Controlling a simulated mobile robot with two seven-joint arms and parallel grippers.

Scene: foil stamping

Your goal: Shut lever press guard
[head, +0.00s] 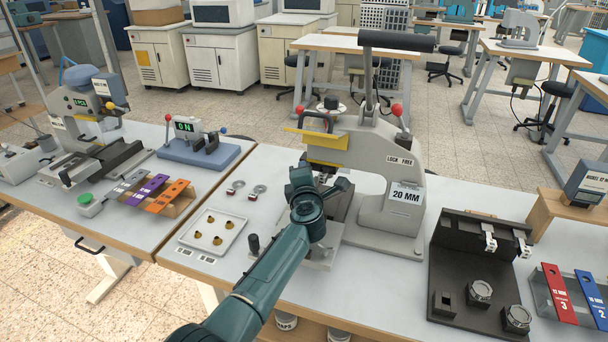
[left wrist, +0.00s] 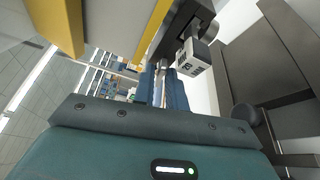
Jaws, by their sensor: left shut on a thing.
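The lever press (head: 385,165) stands on the middle bench, marked "20 MM". Its yellow-edged guard (head: 318,140) is raised and sits roughly level at the press's front, with a black handle (head: 318,118) on top. My left gripper (head: 325,182) is just under the guard at the press throat; its fingers (left wrist: 166,92) in the left wrist view are close together and shut. What they grip is mostly hidden; it appears to be part of the guard, whose yellow edge (left wrist: 153,42) runs down to them. A small die block marked "20" (left wrist: 194,58) is close by. My right gripper is not in view.
The press's long black-gripped lever (head: 396,41) stands up above it. A tray of brass pieces (head: 212,230) and two small round items lie left of the press. A black fixture board (head: 480,270) is at the right. Bare bench lies between press and board.

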